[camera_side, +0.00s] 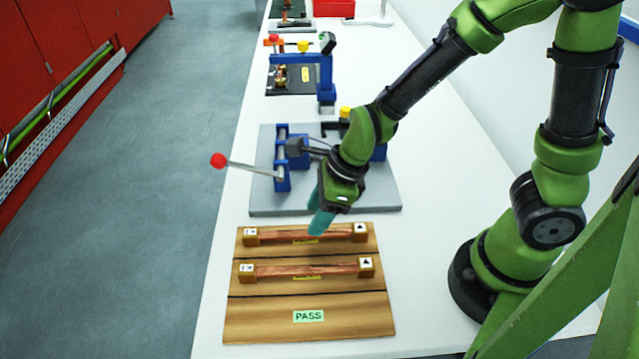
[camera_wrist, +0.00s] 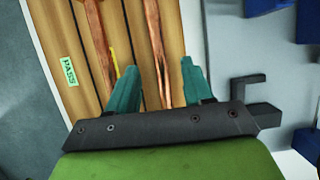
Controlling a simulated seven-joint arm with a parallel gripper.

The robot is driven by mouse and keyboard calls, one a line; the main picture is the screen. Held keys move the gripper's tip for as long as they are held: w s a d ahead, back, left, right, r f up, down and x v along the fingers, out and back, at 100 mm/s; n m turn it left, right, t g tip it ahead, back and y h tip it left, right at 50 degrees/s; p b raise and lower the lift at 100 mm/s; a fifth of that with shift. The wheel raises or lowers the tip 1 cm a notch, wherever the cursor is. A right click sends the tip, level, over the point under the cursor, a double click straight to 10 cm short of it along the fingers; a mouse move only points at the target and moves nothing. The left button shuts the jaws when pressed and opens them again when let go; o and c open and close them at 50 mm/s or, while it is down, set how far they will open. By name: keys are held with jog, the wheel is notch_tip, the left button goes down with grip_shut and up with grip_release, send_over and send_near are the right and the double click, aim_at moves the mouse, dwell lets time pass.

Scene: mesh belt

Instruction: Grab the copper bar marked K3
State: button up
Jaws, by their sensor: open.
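Two copper bars lie parallel on a wooden board (camera_side: 310,323), their ends in small wooden blocks with white tags. The tag lettering is too small to read, so I cannot tell which bar is K3. The far bar (camera_side: 290,237) is nearest the grey plate; the near bar (camera_side: 300,270) lies closer to the PASS label. My gripper (camera_side: 319,222) is open and empty, teal fingers pointing down above the far bar. In the wrist view, the far bar (camera_wrist: 154,45) runs between the fingertips (camera_wrist: 158,75), and the near bar (camera_wrist: 95,35) lies left of them.
A green PASS label (camera_side: 308,316) is on the board's front strip. Behind the board, a grey plate (camera_side: 265,205) carries a blue fixture and a lever with a red ball (camera_side: 218,160). A second blue fixture (camera_side: 325,80) stands farther back.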

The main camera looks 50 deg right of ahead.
jog(key=shift+x, duration=2.45)
grip_shut()
jog(key=shift+a, duration=0.1)
